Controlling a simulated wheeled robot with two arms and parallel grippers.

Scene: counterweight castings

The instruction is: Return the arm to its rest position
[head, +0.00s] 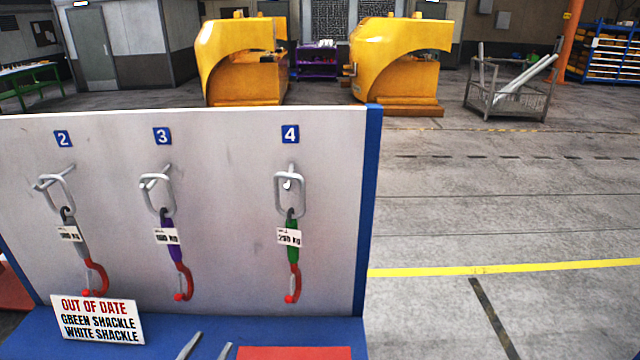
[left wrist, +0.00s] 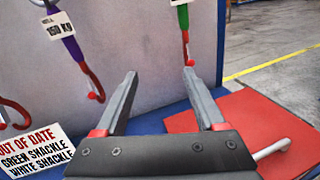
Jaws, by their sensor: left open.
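My left gripper (head: 206,350) shows only as two fingertips at the bottom edge of the head view. In the left wrist view its fingers (left wrist: 160,78) are spread with nothing between them, over the blue ledge in front of the board. The fingertips appear below the hanging purple shackle and green shackle, gripping neither. My right gripper is in neither view.
A grey board (head: 225,230) carries a grey-white shackle (head: 75,240), purple shackle (head: 172,240) and green shackle (head: 292,245) on pegs 2, 3, 4. An out-of-date sign (head: 98,320) stands left. A pale rod-like piece (left wrist: 272,148) is on the red mat (left wrist: 270,118).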

